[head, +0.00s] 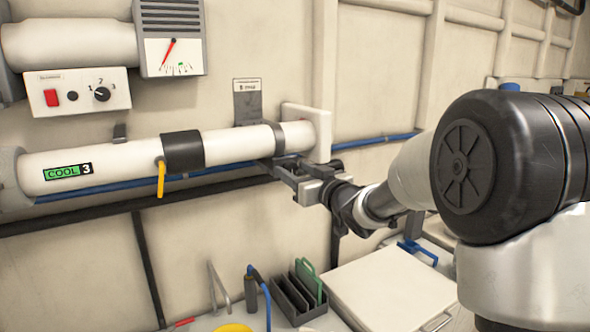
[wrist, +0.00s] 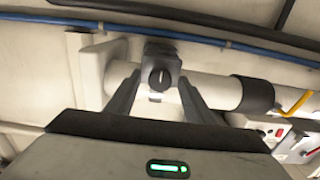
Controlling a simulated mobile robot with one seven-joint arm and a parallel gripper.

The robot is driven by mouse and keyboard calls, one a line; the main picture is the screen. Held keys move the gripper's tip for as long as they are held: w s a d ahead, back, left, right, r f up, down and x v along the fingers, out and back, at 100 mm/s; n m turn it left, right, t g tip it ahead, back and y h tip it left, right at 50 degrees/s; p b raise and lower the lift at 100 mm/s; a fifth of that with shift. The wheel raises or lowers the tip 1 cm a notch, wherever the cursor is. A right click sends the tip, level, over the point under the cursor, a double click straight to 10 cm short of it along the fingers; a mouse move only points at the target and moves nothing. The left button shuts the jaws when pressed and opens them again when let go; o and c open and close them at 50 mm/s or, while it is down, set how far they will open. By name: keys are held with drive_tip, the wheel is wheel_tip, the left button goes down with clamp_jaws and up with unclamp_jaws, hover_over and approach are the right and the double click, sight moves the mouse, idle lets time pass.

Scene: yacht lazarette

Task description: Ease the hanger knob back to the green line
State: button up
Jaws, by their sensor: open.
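The hanger knob (wrist: 161,78) is a dark round knob with a pale pointer mark, on a dark hanger clamp around the white pipe (wrist: 210,88). In the wrist view my gripper (wrist: 159,86) is open, one finger on each side of the knob; I cannot tell whether either touches it. In the head view my gripper (head: 285,172) is at the pipe's right end, below the hanger tag (head: 247,101), and the knob cannot be made out.
A yellow lever (head: 161,179) hangs from the pipe's black collar (head: 183,151). Blue piping (head: 110,188) runs along the wall behind. Below are a dark slotted rack (head: 291,299) and a white lid (head: 390,285). A switch box (head: 78,92) is at upper left.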

drive_tip(key=shift+w+a, duration=0.15)
drive_tip(key=shift+w, duration=0.05)
drive_tip(key=c, duration=1)
drive_tip(key=shift+f+n+b, duration=0.3)
drive_tip(key=shift+n+b, duration=0.3)
drive_tip(key=shift+b, duration=0.65)
drive_tip(key=shift+c, duration=0.2)
drive_tip(key=shift+n+b, duration=1)
drive_tip(key=shift+b, duration=0.05)
drive_tip(key=shift+r+n, duration=0.25)
drive_tip(key=shift+n, duration=0.15)
